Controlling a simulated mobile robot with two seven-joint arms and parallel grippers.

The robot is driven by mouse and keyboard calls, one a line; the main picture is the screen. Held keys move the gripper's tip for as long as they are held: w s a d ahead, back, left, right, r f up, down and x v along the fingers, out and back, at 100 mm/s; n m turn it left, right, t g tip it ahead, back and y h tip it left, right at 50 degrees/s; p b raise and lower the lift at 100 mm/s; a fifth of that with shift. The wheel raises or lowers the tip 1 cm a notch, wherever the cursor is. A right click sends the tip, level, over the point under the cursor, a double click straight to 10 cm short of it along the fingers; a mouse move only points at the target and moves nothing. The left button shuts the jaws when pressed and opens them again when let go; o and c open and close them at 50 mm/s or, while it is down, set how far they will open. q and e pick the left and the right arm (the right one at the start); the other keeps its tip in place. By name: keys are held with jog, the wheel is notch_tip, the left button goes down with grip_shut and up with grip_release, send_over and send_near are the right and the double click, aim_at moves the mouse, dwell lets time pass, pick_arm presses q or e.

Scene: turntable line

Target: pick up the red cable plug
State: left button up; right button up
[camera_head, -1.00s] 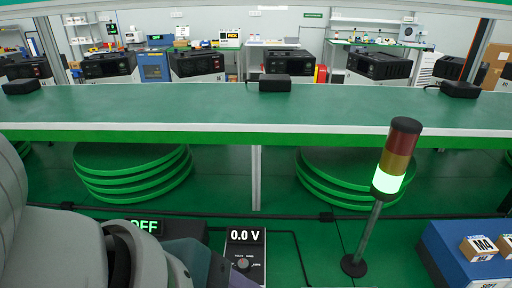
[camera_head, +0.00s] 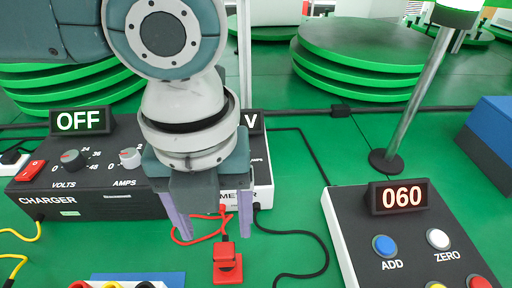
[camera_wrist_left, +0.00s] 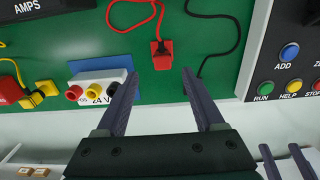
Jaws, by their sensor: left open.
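The red cable plug (camera_head: 227,265) lies on the green mat at the lower middle of the head view, with a red cable at its far end. It also shows in the left wrist view (camera_wrist_left: 161,55), just beyond the fingertips. My left gripper (camera_head: 211,214) points down, open and empty, above the mat and a little to the far side of the plug in the head view. In the left wrist view its fingers (camera_wrist_left: 160,75) are spread, with the plug between their lines and apart from them. Two dark prongs (camera_wrist_left: 285,162) at that view's lower right look like my right gripper's open fingers.
A charger box (camera_head: 100,185) reading OFF stands behind and left. A button box (camera_head: 405,240) reading 060 stands at right. A white terminal block (camera_wrist_left: 100,87) is left of the plug. A black cable (camera_wrist_left: 232,35) lies to its right. A lamp post (camera_head: 415,95) stands behind.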

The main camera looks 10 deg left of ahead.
aim_at(223, 249)
pick_arm(q)
jog(key=f+b, duration=0.1)
jog(key=f, duration=0.6)
jog(key=shift+d+f, duration=0.1)
jog(key=shift+d, duration=0.1)
jog(key=shift+c, duration=0.2)
grip_shut()
